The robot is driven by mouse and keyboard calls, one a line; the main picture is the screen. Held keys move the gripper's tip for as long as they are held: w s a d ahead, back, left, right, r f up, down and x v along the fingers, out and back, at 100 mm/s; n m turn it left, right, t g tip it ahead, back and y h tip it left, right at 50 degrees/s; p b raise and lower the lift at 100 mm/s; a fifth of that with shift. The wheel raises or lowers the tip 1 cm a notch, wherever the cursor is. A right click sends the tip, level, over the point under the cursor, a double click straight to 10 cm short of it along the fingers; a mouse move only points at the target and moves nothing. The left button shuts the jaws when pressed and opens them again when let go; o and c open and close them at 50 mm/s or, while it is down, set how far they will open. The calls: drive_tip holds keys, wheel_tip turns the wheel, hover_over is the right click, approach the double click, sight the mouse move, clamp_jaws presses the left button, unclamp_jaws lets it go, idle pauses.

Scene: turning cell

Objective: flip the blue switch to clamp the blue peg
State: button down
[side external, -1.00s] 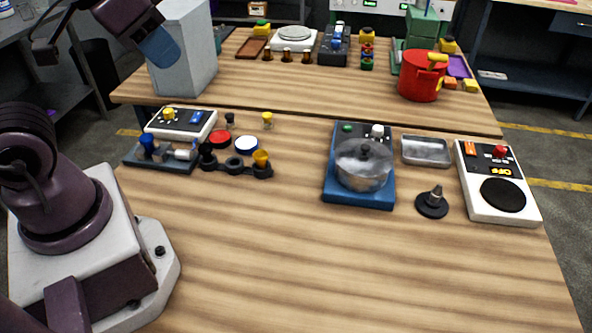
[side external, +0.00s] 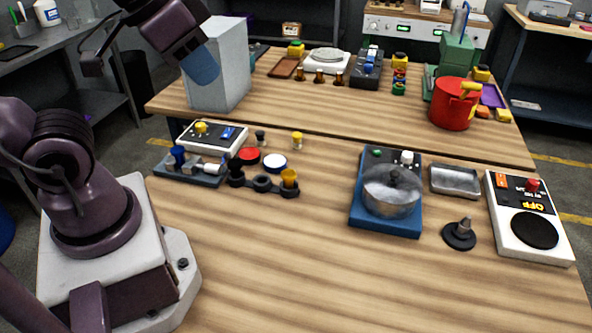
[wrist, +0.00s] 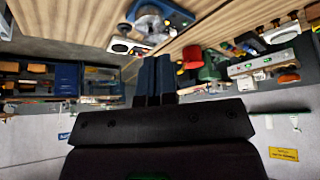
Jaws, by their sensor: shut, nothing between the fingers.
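A white box with a dark top (side external: 215,139) sits at the back left of the near table. It carries a yellow knob (side external: 201,127) and a small blue switch area (side external: 229,133); the lever's position is too small to tell. In front of it, a blue peg (side external: 178,154) stands upright on a grey fixture (side external: 188,175) beside a silver, rod-like clamp (side external: 208,168). Whether the clamp touches the peg is unclear. My gripper (wrist: 155,62) shows in the wrist view, its dark blue fingers shut and empty, away from the switch and peg.
A dark holder with rings and a yellow cup (side external: 289,177) stands right of the fixture. Red and white discs (side external: 275,162) lie behind it. A tall grey box (side external: 218,70) stands behind. The front of the near table is clear.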

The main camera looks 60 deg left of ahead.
drive_tip(key=n+t, duration=0.4)
drive_tip(key=n, duration=2.1)
hover_over(229, 131)
wheel_tip(229, 131, down, 21)
drive_tip(key=shift+s+d+r+h, duration=0.2)
drive_tip(key=shift+s+d+h, duration=0.1)
drive_tip(key=shift+s+d, duration=0.1)
drive_tip(key=shift+f, duration=0.1)
drive_tip(key=shift+w+a+f, duration=0.1)
drive_tip(key=shift+f, duration=1.35)
drive_tip(key=shift+w+a+f, duration=0.15)
drive_tip(key=shift+f, duration=1.25)
drive_tip(key=shift+w+a+f, duration=0.1)
drive_tip(key=shift+f, duration=1.35)
